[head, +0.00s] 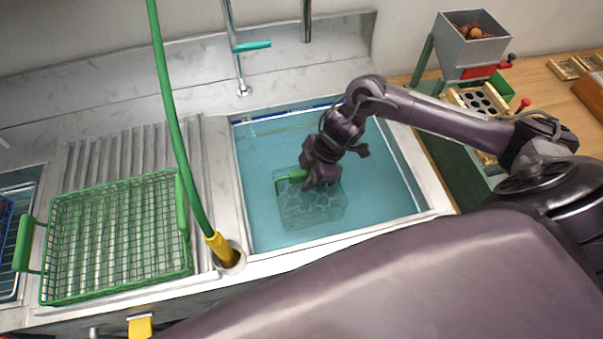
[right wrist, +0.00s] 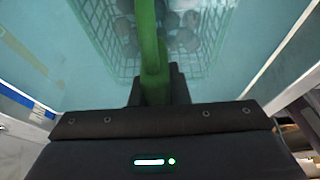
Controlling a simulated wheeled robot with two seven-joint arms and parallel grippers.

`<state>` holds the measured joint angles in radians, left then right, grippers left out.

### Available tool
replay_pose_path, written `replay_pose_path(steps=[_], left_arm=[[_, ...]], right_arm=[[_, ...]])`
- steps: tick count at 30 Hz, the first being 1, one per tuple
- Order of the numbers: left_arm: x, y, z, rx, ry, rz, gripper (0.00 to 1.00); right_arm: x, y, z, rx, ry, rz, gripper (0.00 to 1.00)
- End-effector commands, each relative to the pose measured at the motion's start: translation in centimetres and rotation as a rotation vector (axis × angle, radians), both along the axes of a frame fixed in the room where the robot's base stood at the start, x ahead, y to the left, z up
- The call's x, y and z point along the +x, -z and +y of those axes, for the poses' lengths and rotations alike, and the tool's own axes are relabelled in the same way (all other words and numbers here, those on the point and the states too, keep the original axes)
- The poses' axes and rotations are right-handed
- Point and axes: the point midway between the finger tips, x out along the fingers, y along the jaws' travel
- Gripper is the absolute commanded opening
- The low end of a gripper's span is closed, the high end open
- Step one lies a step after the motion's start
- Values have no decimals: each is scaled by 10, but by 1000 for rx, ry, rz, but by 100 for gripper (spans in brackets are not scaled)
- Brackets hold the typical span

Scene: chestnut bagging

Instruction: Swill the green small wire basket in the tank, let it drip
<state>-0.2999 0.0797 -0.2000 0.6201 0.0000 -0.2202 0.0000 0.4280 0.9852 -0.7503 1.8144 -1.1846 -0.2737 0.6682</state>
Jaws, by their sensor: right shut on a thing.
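The green small wire basket (head: 311,208) is in the water of the tank (head: 380,195), with round things in it. Its green handle (head: 291,176) stands toward the left of my right gripper (head: 318,182). The right gripper is shut on the handle. In the right wrist view the handle (right wrist: 152,60) runs up from between the fingers, and the basket's wire mesh (right wrist: 205,65) with several dark round pieces shows below through the water. My left gripper is not in view.
A large empty green wire basket (head: 118,284) stands on the ribbed drainboard (head: 92,158) left of the tank. A green hose (head: 174,110) with a yellow end hangs between them. A tap (head: 236,50) stands behind. A hopper machine (head: 472,52) is at the back right.

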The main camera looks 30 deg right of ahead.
Motion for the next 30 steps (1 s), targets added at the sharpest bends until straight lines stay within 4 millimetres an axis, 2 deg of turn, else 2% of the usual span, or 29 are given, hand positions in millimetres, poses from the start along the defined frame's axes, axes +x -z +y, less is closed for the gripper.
replay_pose_path(steps=[8,20,30], left_arm=[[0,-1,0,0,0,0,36],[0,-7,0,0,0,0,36],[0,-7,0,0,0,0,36]], right_arm=[[1,-1,2,2,0,-3,0],[6,-2,19,1,-1,-4,0],[5,-1,16,0,1,-3,0]])
